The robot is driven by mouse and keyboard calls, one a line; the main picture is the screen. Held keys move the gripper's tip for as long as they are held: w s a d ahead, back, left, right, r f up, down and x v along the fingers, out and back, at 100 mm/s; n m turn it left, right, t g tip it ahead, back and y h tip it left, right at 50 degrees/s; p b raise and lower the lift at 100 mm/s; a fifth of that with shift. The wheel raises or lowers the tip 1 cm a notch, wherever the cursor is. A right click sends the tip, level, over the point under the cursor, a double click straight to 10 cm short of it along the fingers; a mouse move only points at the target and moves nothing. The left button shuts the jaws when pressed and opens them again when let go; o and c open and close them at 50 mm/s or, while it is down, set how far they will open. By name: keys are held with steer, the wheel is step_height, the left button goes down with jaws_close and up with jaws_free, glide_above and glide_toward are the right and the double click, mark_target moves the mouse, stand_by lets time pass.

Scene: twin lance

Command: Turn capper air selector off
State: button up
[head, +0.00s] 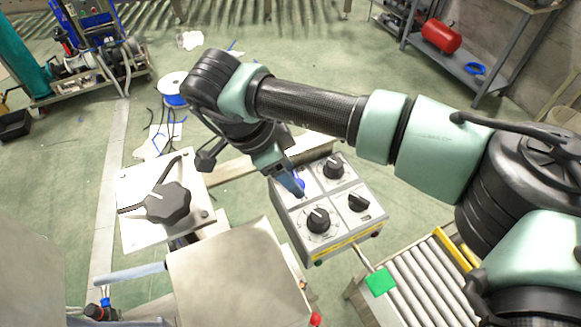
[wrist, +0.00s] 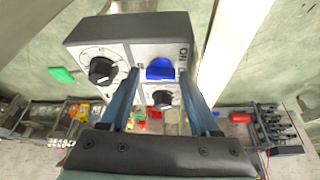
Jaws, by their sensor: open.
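A grey control box (head: 337,238) carries a blue selector knob (head: 300,183) and several black knobs. In the wrist view the blue knob (wrist: 160,69) sits on the box's pale face, with lettering that looks like "ON" beside it. I cannot read which knob is the capper air selector. My gripper (head: 298,190) is over the blue knob's corner of the box and partly hides it. In the wrist view my gripper (wrist: 159,76) is open, with one blue finger on each side of the blue knob. I cannot tell whether the fingers touch it.
Black dial knobs (head: 319,220) and a smaller black knob (head: 358,201) are close by on the same face. A plate with a large black knob (head: 168,203) stands to the left. A roller conveyor (head: 415,285) with a green pad (head: 380,281) lies at lower right.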

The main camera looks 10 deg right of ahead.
steer(key=shift+d+f, duration=0.1)
steer(key=shift+f, duration=0.2)
jaws_close()
steer(key=shift+w+f+m+g+b, duration=0.1)
steer(key=shift+w+m+g+b, duration=0.1)
steer(key=shift+m+b, duration=0.35)
steer(key=shift+w+f+m+g+b, duration=0.1)
steer(key=shift+m+g+b, duration=0.1)
steer(key=shift+m+b, duration=0.3)
steer(key=shift+r+m+g, duration=0.25)
steer(key=shift+m+g, duration=0.25)
steer(key=shift+m, duration=0.75)
jaws_free()
